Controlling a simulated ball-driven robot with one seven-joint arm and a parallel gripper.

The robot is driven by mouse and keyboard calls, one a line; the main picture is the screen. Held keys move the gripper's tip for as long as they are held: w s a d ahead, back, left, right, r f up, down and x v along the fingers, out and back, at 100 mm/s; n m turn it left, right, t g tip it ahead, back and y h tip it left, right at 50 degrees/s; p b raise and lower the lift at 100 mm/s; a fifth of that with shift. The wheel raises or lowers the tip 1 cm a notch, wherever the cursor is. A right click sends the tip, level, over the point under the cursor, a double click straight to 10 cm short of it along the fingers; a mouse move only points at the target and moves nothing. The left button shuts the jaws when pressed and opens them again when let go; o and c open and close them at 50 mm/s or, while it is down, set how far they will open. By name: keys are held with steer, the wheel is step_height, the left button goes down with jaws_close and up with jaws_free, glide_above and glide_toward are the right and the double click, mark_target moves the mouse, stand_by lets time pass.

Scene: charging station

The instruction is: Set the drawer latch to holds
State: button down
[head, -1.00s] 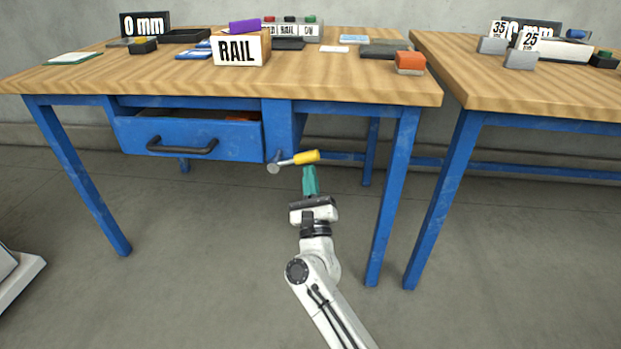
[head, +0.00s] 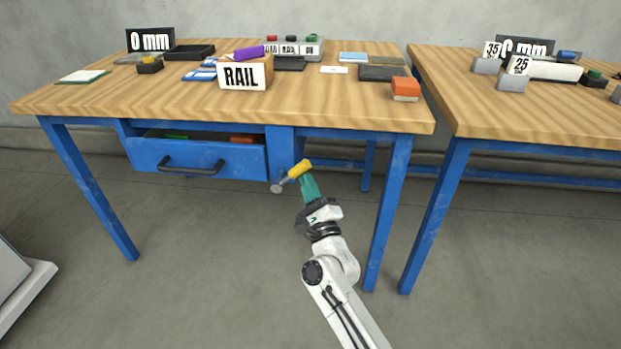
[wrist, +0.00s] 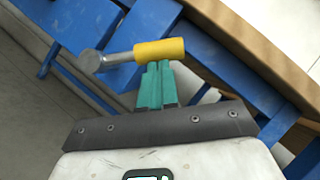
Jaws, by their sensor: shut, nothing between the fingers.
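The drawer latch (head: 292,176) is a metal lever with a yellow grip, on a grey round pivot at the right of the drawer front. Its yellow end points up and to the right. The blue drawer (head: 197,158) with a dark handle stands partly open, with green and orange things inside. My gripper (head: 307,180) has teal fingers, shut with nothing between them. Its fingertips are right at the underside of the yellow grip. In the wrist view the latch (wrist: 158,51) lies across the tips of my gripper (wrist: 157,68), which seem to touch it.
The wooden bench top (head: 320,108) is above the latch and carries a RAIL block (head: 245,74) and an orange block (head: 405,88). A blue bench leg (head: 388,215) stands right of my arm. A second bench (head: 520,110) is farther right. The floor in front is clear.

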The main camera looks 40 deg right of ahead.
mark_target(293, 170)
steer(key=r+n+p, duration=0.1)
steer(key=p, duration=0.1)
steer(key=r+n+y+p, duration=0.1)
steer(key=p, duration=0.1)
steer(key=w+r+n+y+p, duration=0.1)
steer(key=p, duration=0.1)
steer(key=shift+a+n+g, duration=0.3)
steer(key=shift+n+g, duration=0.1)
steer(key=n+p, duration=0.1)
steer(key=p, duration=0.1)
steer(key=r+n+p, duration=0.1)
steer(key=p, duration=0.1)
steer(key=shift+w+a+y+p, duration=0.3)
steer(key=shift+y+p, duration=0.05)
steer(key=shift+y, duration=0.05)
steer(key=n+p, duration=0.1)
steer(key=p, duration=0.1)
steer(key=w+a+n+g+y+p, duration=0.1)
steer(key=p, duration=0.2)
steer(key=shift+w+r+g, duration=0.1)
steer(key=shift+r+g, duration=0.15)
steer(key=shift+g, duration=0.05)
steer(key=shift+w+a+n+p, duration=0.15)
steer(key=shift+n+p, duration=0.25)
steer(key=shift+p, duration=0.3)
steer(key=shift+w+a+r+p, duration=0.3)
steer(key=shift+w+r+p, duration=0.2)
steer(key=shift+p, duration=0.4)
steer(key=shift+s+f, duration=0.1)
